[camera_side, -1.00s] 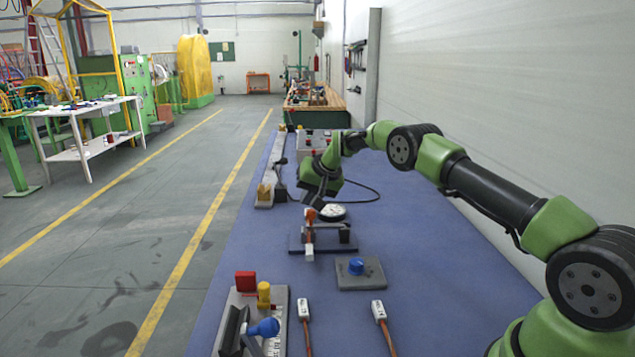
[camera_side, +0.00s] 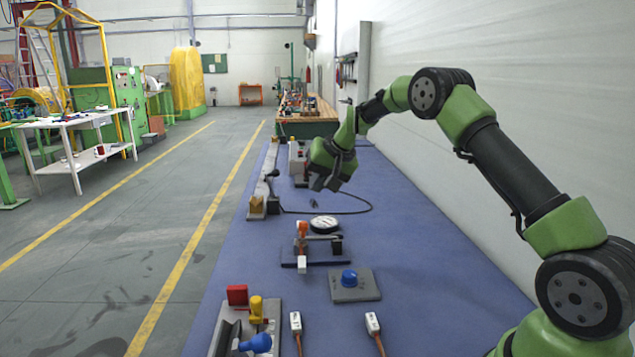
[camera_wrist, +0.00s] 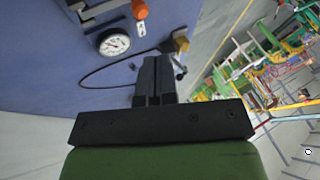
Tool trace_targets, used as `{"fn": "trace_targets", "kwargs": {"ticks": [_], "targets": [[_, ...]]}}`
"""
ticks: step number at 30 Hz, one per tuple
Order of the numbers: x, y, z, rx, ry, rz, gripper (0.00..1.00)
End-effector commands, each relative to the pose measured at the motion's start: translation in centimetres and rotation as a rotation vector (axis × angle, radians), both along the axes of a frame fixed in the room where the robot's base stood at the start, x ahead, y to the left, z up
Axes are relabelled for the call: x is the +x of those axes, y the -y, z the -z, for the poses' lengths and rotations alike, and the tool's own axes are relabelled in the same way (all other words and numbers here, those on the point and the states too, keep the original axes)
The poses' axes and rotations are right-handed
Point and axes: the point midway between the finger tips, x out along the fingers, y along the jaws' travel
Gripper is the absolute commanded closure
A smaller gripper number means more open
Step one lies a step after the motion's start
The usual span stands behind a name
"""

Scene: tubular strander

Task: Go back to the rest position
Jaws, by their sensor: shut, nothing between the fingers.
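My gripper (camera_side: 325,184) is raised above the blue bench top (camera_side: 395,225) in the side view, near the bench's far part. Its fingers are shut with nothing held. In the wrist view my gripper (camera_wrist: 154,62) shows as two dark fingers side by side, pointing toward the bench. A round white dial gauge (camera_side: 324,223) lies on the bench below and nearer the camera; it also shows in the wrist view (camera_wrist: 114,43). A black cable (camera_side: 366,198) curves over the bench under the gripper.
An orange-handled clamp fixture (camera_side: 302,246), a plate with a blue knob (camera_side: 349,279), and a grey fixture (camera_side: 240,325) with red, yellow and blue parts stand nearer. Two white connectors lie at the front. A white wall (camera_side: 480,90) runs along the right. Air around the gripper is clear.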

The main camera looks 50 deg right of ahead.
Motion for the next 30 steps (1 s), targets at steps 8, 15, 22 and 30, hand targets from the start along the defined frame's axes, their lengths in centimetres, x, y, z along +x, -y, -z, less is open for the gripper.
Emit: {"fn": "trace_targets", "kwargs": {"ticks": [8, 15, 22, 30], "targets": [[-0.1, -0.3, -0.4, -0.001, 0.002, -0.004, 1.00], [-3.3, -4.9, -6.9, -0.018, 0.020, -0.064, 1.00], [-11.1, -11.3, -13.2, -0.040, 0.041, -0.148, 1.00], [-22.6, -16.5, -15.1, -0.064, 0.070, -0.242, 1.00]]}}
